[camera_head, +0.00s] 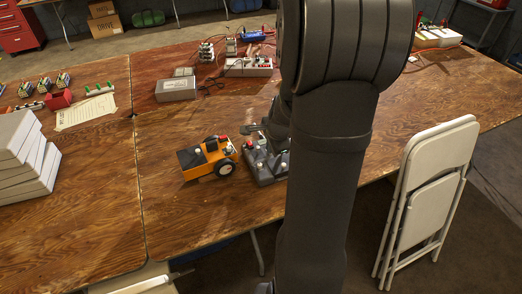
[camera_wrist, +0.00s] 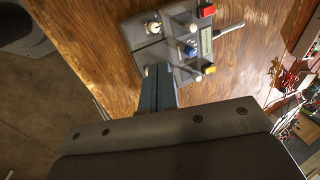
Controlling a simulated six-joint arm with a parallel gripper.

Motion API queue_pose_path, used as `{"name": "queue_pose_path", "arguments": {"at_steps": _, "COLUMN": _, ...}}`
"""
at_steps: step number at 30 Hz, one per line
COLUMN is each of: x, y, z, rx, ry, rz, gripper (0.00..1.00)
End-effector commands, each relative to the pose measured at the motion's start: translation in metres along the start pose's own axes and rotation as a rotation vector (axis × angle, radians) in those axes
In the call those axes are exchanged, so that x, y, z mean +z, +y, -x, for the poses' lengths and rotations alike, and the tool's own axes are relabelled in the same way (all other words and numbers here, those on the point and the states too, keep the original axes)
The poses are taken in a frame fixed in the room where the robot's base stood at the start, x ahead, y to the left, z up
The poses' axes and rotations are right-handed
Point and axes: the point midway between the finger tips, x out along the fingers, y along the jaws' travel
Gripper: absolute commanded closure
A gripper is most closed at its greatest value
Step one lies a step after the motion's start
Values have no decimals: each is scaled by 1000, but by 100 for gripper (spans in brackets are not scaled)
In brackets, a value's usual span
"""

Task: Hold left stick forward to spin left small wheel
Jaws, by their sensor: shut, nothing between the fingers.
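The orange two-wheeled car (camera_head: 208,158) stands on the wooden table, left of a grey control box (camera_head: 265,166). Its black-and-white small wheel (camera_head: 225,168) faces the front. The box also shows in the wrist view (camera_wrist: 146,43), with a pale round-topped stick (camera_wrist: 153,27), a blue knob (camera_wrist: 191,51), a red button (camera_wrist: 206,11) and a yellow one (camera_wrist: 209,69). My gripper (camera_wrist: 157,72) is shut and empty, its tips at the box's near edge in that view. I cannot tell whether it touches a stick. My arm hides the box's right side in the head view.
A grey metal case (camera_head: 176,89) and a power strip (camera_head: 248,67) with cables lie farther back. White boxes (camera_head: 25,155) are stacked at left. A white folding chair (camera_head: 428,190) stands at right. The table in front of the car is clear.

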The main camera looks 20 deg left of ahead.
Motion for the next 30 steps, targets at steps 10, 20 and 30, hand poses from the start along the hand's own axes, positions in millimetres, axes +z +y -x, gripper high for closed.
{"name": "queue_pose_path", "arguments": {"at_steps": 10, "x": 0, "y": 0, "z": -7, "rx": 1, "ry": -2, "rz": -1, "gripper": 100}}
{"name": "queue_pose_path", "arguments": {"at_steps": 20, "x": 1, "y": 0, "z": -53, "rx": 4, "ry": -2, "rz": -1, "gripper": 100}}
{"name": "queue_pose_path", "arguments": {"at_steps": 30, "x": 1, "y": -1, "z": -104, "rx": 3, "ry": -2, "rz": 0, "gripper": 100}}
